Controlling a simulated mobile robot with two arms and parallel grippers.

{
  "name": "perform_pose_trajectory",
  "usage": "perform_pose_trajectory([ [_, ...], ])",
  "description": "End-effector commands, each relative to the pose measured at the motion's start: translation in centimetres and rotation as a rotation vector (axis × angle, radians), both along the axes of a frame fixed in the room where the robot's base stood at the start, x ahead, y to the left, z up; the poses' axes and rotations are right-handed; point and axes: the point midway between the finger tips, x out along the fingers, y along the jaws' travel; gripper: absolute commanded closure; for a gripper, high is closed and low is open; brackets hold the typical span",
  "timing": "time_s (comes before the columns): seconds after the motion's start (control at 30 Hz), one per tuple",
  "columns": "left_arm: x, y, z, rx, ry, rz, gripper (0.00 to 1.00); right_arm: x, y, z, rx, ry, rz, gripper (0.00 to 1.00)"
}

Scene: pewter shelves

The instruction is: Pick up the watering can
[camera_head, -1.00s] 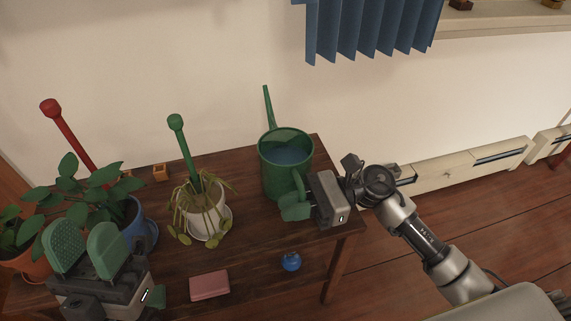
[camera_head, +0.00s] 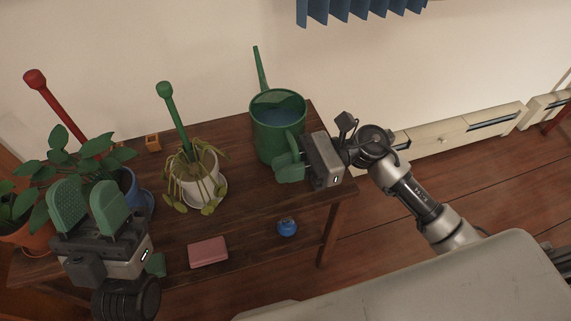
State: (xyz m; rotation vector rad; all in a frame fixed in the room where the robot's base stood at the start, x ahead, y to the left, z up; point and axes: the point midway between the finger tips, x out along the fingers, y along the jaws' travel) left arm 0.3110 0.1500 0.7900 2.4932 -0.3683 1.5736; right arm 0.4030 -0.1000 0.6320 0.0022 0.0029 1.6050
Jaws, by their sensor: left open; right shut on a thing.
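The green watering can (camera_head: 270,137) stands upright at the back right of the wooden table, its long spout pointing up toward the wall. Blue shows inside its open top, like water. My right gripper (camera_head: 290,165) is shut on the can's handle at its front right side. I cannot tell whether the can's base is clear of the tabletop. My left gripper (camera_head: 88,208) is open and empty at the left front, in front of the leafy plant, with its green pads apart.
A drooping plant in a white pot (camera_head: 196,178) stands left of the can. A leafy plant in a blue pot (camera_head: 137,193) is farther left. A pink block (camera_head: 208,252) and a blue round object (camera_head: 287,227) lie near the table's front edge. A small orange pot (camera_head: 153,142) sits at the back.

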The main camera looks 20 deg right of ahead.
Motion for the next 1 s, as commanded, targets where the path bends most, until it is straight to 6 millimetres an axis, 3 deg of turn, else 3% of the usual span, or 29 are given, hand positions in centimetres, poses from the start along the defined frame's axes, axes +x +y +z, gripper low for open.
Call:
perform_pose_trajectory([
  [0.17, 1.9, -0.3, -0.5, 0.050, 0.159, 0.009, 0.57, 0.0, 0.0, 2.8, 0.002, -0.013, 0.000, 1.00],
  [0.5, 5.3, -0.6, -3.4, 0.154, 0.502, 0.027, 0.57, 0.0, 0.0, 7.5, 0.002, -0.012, -0.001, 1.00],
  [0.7, 6.0, -0.6, -4.5, 0.182, 0.602, 0.031, 0.57, 0.0, 0.0, 8.8, 0.003, -0.011, -0.001, 1.00],
  [1.0, 6.2, -0.6, -4.9, 0.189, 0.626, 0.033, 0.57, 0.0, 0.0, 9.0, 0.003, -0.010, -0.001, 1.00],
])
